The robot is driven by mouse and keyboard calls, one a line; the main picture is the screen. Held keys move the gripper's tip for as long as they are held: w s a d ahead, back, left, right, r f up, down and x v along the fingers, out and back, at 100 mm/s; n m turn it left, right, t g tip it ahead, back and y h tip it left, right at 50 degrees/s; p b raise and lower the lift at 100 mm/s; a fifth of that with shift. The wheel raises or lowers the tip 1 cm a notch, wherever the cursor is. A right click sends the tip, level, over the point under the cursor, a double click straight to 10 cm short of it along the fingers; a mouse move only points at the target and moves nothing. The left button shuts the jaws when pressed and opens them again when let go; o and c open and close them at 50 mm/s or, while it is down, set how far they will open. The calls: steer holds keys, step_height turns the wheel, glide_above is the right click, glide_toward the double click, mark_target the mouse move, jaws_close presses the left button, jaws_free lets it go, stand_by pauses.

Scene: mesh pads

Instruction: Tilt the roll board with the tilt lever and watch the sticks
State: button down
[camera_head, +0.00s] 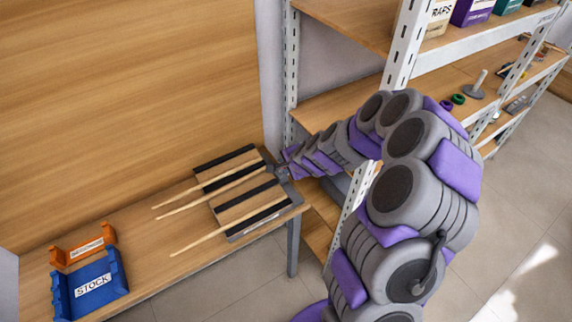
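The roll board (228,216) lies on the right part of the wooden bench, with black strips across its light wood. Long thin sticks lie across it: a lower one (205,243), a middle one (190,203) and an upper one (176,195). Their left ends stick out past the board over the bench. My gripper (279,171) is at the board's right end, by a small dark grey part that may be the tilt lever. The fingers are small and partly hidden, so I cannot tell whether they are shut on it.
A blue STOCK tray (112,281) and an orange tray (70,255) stand at the bench's left. A metal-post shelf rack (290,75) rises behind my arm, close to it.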

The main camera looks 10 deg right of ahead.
steer(key=shift+f, duration=0.1)
stand_by(0.3)
steer(key=c, duration=1)
jaws_free()
steer(key=shift+d+f, duration=0.1)
steer(key=p+v, duration=0.3)
steer(key=v, duration=1.4)
steer(key=shift+d+r, duration=0.15)
steer(key=shift+r, duration=0.1)
